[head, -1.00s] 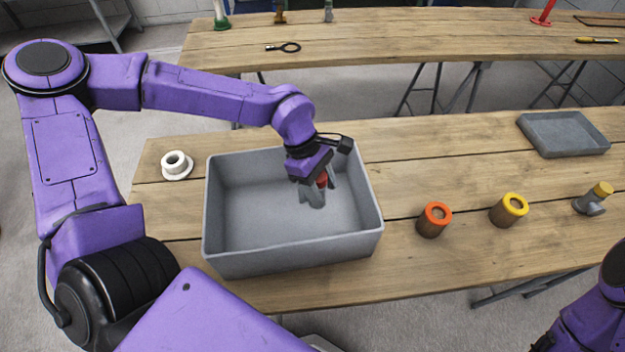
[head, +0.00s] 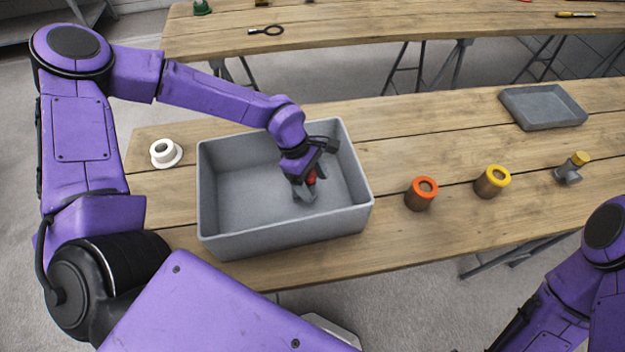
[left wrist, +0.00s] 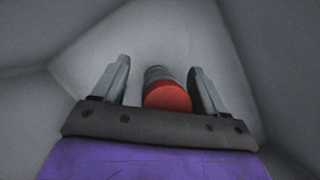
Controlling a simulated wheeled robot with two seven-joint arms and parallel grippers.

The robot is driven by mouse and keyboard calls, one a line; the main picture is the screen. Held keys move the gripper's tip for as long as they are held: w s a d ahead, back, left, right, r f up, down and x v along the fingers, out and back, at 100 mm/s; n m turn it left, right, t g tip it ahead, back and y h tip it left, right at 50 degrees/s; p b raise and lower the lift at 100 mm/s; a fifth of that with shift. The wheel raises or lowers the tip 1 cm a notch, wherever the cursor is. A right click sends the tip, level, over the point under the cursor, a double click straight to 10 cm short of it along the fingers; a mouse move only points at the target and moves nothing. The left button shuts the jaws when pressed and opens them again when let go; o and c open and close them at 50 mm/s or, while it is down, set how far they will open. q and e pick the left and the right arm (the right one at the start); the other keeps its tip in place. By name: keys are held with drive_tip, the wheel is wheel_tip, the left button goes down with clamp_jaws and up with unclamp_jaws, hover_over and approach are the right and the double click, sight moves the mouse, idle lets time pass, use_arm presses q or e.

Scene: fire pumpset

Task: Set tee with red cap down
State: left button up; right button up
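The tee with the red cap (head: 304,194) is inside the grey bin (head: 284,238), toward its right side. My left gripper (head: 306,184) reaches down into the bin around the tee. In the left wrist view, the red cap (left wrist: 168,97) and grey tee body show between the two fingers of my left gripper (left wrist: 160,80). The fingers stand apart, with a gap visible beside the cap, so the gripper looks open. The fingers hide part of the tee in the head view. My right arm shows at the lower right, but its gripper is out of view.
A white flanged part (head: 165,153) stands left of the bin. An orange-topped cylinder (head: 421,194), a yellow-topped cylinder (head: 492,182) and a yellow-capped fitting (head: 571,168) stand to the right. A shallow grey tray (head: 543,107) lies behind them. The bin walls surround my left gripper.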

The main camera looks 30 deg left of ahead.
use_arm(q)
drive_tip(key=shift+s+r, duration=0.15)
drive_tip(key=shift+r, duration=0.05)
drive_tip(key=b+v, duration=0.1)
drive_tip(key=v, duration=1.1)
